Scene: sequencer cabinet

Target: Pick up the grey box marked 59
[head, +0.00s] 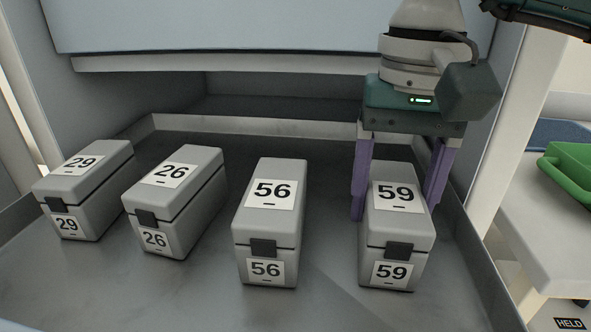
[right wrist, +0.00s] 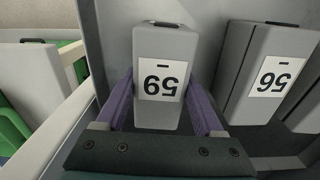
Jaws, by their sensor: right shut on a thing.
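The grey box marked 59 (head: 397,224) stands upright at the right end of a row of boxes on the grey cabinet floor. It has a dark front latch and white labels on its top and front. My right gripper (head: 399,200) reaches down from above, with one purple finger on each side of the box, shut on it. In the right wrist view the box (right wrist: 162,78) sits between the two purple fingers (right wrist: 163,108), its label upside down. The box appears to rest on the floor. My left gripper is not in view.
Similar grey boxes marked 56 (head: 269,222), 26 (head: 175,201) and 29 (head: 83,189) stand to the left, with gaps between them. The cabinet's raised side edge (head: 487,268) is close on the right. A green container (head: 568,172) is on a white surface beyond it.

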